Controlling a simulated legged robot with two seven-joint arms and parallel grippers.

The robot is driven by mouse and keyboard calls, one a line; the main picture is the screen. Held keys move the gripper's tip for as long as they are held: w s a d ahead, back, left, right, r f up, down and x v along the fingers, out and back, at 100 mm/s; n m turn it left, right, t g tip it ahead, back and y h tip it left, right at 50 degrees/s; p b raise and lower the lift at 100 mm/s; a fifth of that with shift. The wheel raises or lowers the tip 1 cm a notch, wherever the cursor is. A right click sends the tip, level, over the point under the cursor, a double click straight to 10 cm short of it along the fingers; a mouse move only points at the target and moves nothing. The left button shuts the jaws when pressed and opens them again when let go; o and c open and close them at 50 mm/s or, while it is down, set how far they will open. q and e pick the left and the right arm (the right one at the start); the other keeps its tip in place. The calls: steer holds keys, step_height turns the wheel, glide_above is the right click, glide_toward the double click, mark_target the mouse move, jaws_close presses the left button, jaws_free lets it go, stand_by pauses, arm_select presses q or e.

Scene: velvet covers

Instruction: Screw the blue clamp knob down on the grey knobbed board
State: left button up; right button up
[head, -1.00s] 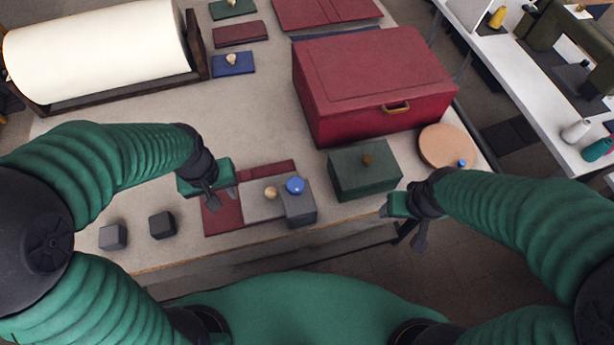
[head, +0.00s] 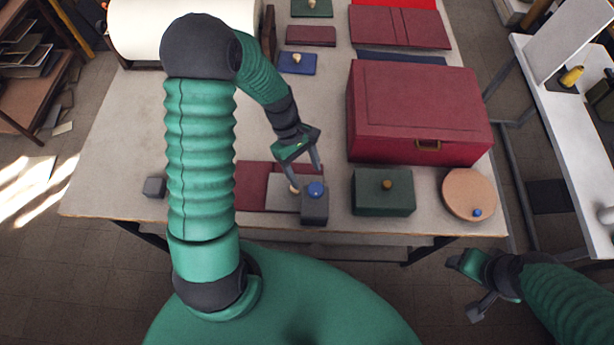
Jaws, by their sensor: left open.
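The blue clamp knob (head: 316,189) sits on top of a dark grey block (head: 314,210) at the right end of the grey board (head: 282,202). I cannot tell how far it is screwed down. The board's pale wooden knob (head: 294,188) is just left of the blue knob, partly covered by a finger. The board lies on a dark red panel (head: 251,187). My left gripper (head: 305,176) is open and empty, pointing down at the board's far side, close to both knobs. My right gripper (head: 463,289) is open and empty, off the table's front right.
A green box (head: 383,205) stands right of the board, then a round tan disc (head: 468,180) with a small blue knob (head: 477,212). A large red case (head: 420,120) stands behind them. A dark cube (head: 154,187) sits at the left. The table's front edge is near.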

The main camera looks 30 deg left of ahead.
mark_target(316, 189)
arm_select(q)
steer(key=shift+y, duration=0.3)
steer(key=d+f, duration=0.1)
steer(key=d, duration=0.1)
steer(key=d+f, duration=0.1)
steer(key=d, duration=0.3)
steer(key=shift+s+d+f, duration=0.2)
steer(key=shift+s+f, duration=0.1)
steer(key=shift+f, duration=0.1)
steer(key=shift+a, duration=0.25)
steer(key=a, duration=0.2)
steer(key=a+f, duration=0.1)
steer(key=a, duration=0.1)
steer(key=c, duration=0.6)
steer(key=shift+w, duration=0.1)
steer(key=shift+c, duration=1.4)
steer(key=shift+d+r, duration=0.2)
steer(key=shift+d, duration=0.7)
steer(key=c, duration=0.5)
steer(key=shift+o, duration=0.2)
steer(key=shift+s+d+r, duration=0.1)
steer(key=shift+s+d, duration=0.1)
steer(key=shift+d, duration=0.2)
steer(key=shift+a, duration=0.1)
arm_select(e)
steer(key=d, duration=0.3)
steer(key=shift+s+d+r, duration=0.1)
steer(key=shift+s+r, duration=0.05)
steer(key=shift+r, duration=0.1)
